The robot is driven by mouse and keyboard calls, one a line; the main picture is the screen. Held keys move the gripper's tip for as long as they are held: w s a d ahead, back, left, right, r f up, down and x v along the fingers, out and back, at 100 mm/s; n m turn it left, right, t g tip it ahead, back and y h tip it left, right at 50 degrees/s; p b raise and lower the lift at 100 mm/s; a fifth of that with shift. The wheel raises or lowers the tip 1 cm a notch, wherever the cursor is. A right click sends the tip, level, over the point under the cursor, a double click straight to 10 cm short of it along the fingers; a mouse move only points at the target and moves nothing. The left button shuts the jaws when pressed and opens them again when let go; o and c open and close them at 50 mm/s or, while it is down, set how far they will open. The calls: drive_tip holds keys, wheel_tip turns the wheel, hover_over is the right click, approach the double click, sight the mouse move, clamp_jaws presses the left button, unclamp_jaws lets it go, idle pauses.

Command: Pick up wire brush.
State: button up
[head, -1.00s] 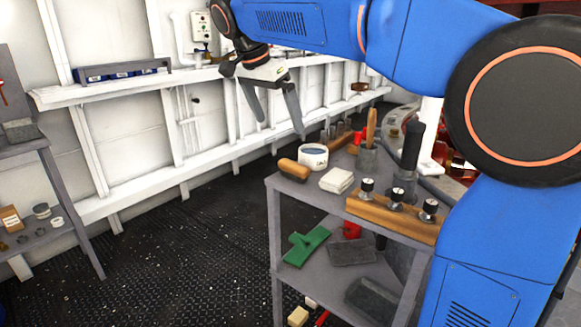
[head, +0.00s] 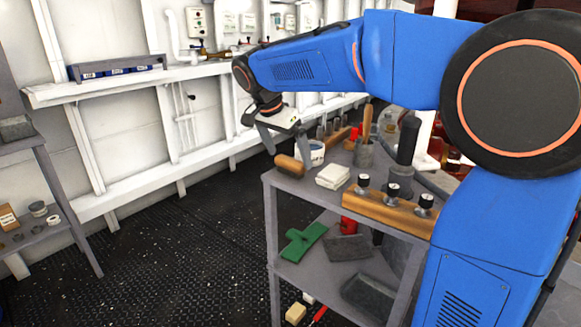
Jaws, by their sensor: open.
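A short wooden-handled piece (head: 289,165) with a dark underside lies at the near left corner of the grey cart top; it could be the wire brush, but its bristles are not clear. A longer wooden piece (head: 340,135) lies farther back, and I cannot tell whether that is a brush. My gripper (head: 287,152) is open and points down over the cart's left end. Its fingers appear just above the short wooden piece and in front of the white tape roll (head: 317,152), partly hiding the roll. I see nothing between the fingers.
On the cart top (head: 300,190) are a white cloth stack (head: 333,176), a wooden block with knobs (head: 388,210), and a grey cup (head: 363,154) with a wooden handle. The lower shelf holds a green tool (head: 302,242).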

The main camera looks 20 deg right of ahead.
sight(290, 159)
drive_tip(key=shift+x, duration=1.7)
drive_tip(key=c, duration=1.1)
drive_tip(key=shift+r, duration=0.1)
wheel_tip(290, 159, up, 10)
